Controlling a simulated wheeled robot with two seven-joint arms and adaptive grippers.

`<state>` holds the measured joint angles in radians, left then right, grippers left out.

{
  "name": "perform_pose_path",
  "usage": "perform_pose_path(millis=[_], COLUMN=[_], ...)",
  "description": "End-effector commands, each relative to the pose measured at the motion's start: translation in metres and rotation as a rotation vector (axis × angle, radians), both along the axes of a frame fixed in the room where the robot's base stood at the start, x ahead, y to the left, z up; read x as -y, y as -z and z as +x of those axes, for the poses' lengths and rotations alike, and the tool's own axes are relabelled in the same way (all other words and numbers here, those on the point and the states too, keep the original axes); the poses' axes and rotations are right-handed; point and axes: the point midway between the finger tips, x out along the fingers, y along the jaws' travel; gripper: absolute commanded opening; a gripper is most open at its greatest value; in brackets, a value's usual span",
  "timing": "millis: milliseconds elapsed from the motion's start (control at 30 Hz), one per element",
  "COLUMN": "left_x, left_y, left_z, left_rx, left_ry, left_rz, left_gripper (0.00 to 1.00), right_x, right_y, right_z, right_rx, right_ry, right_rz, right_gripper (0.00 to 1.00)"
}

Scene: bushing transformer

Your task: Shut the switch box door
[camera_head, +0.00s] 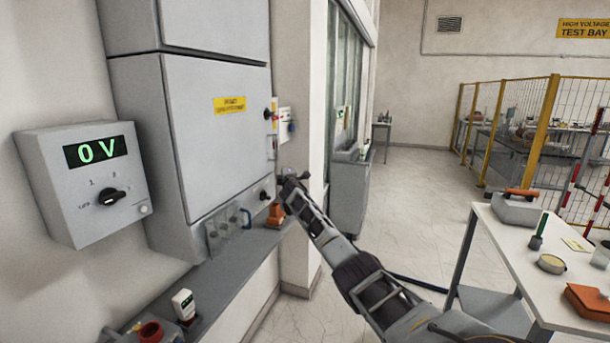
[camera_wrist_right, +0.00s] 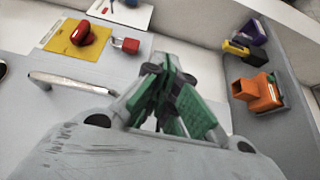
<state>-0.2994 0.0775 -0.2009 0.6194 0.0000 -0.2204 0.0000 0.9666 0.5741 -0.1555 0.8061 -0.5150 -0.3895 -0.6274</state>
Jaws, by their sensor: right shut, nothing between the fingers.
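The grey switch box (camera_head: 150,125) is mounted on the left wall in the head view. Its large door (camera_head: 222,145) carries a yellow label (camera_head: 230,104). I cannot tell whether a gap remains at the door's edge. My right gripper (camera_head: 285,178) is just right of the door's lower right corner, small and partly hidden by its wrist. In the wrist view its green-padded fingers (camera_wrist_right: 172,92) are shut and empty, in front of a grey panel. That panel bears a bar handle (camera_wrist_right: 72,84), a red knob (camera_wrist_right: 82,33) on a yellow plate and a red padlock (camera_wrist_right: 126,45). My left gripper is out of view.
A control box (camera_head: 85,180) reading 0 V hangs left of the switch box. A narrow shelf (camera_head: 225,265) runs below, with an orange object (camera_head: 275,213); an orange part (camera_wrist_right: 258,92) also shows in the wrist view. A white workbench (camera_head: 500,235) stands right. The floor between is mostly clear.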

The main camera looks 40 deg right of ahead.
Motion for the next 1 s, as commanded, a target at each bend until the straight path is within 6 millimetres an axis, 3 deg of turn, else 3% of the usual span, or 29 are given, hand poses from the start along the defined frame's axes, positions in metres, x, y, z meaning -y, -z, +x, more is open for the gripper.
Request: perform_pose_path(millis=[1000], left_x=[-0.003], left_y=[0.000], left_z=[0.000], left_rx=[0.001], left_ry=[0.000], left_rz=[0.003], left_gripper=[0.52], right_x=[0.033], right_y=[0.000], right_z=[-0.068], right_rx=[-0.003], right_ry=[0.002], right_rz=[-0.002], right_gripper=[0.00])
